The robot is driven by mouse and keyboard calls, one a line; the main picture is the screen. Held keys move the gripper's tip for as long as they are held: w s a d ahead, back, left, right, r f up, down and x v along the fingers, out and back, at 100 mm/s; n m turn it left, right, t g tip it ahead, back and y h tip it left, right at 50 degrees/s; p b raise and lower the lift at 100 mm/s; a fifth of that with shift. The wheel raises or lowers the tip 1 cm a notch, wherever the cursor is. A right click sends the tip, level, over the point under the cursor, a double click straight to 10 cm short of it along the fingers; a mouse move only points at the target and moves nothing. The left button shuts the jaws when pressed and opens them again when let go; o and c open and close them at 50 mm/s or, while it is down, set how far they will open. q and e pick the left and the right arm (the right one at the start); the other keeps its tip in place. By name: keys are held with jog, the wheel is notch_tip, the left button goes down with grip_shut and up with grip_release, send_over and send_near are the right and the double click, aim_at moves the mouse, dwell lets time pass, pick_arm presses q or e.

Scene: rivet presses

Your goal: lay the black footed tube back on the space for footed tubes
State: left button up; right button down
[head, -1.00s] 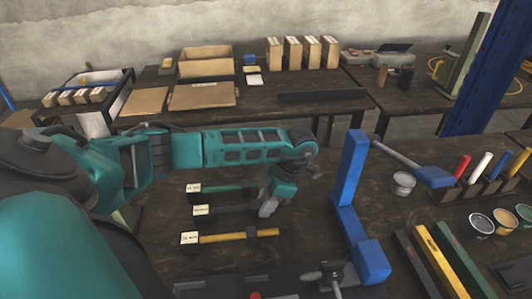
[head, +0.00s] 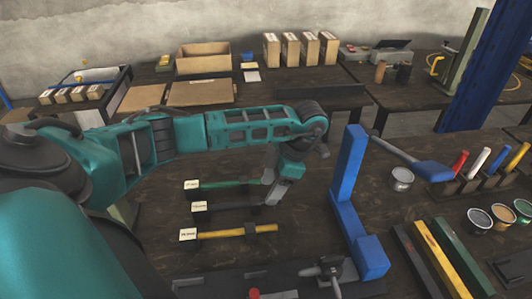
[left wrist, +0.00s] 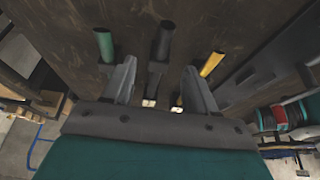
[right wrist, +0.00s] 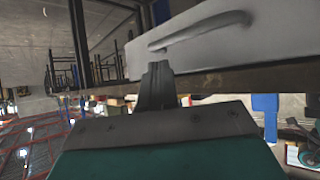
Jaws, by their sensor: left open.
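The black footed tube (head: 228,207) lies on the dark table between a green tube (head: 230,184) and a yellow tube (head: 225,233), beside a white label card (head: 199,207). My left gripper (head: 275,196) is at the right end of the tubes. In the left wrist view the black tube (left wrist: 163,42) lies in line with the gap between the fingers of the left gripper (left wrist: 160,75). They are spread with nothing gripped. My right gripper (right wrist: 157,85) shows only in the right wrist view, its fingers together and apparently empty.
A blue press frame (head: 348,195) stands right of the tubes. A tool bar (head: 285,282) lies along the near edge. Long black, yellow and green bars (head: 440,258) and open tins (head: 481,220) are at the right. Bare table surrounds the tubes.

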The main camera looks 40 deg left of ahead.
pick_arm(q)
jog(key=shift+v, duration=1.4)
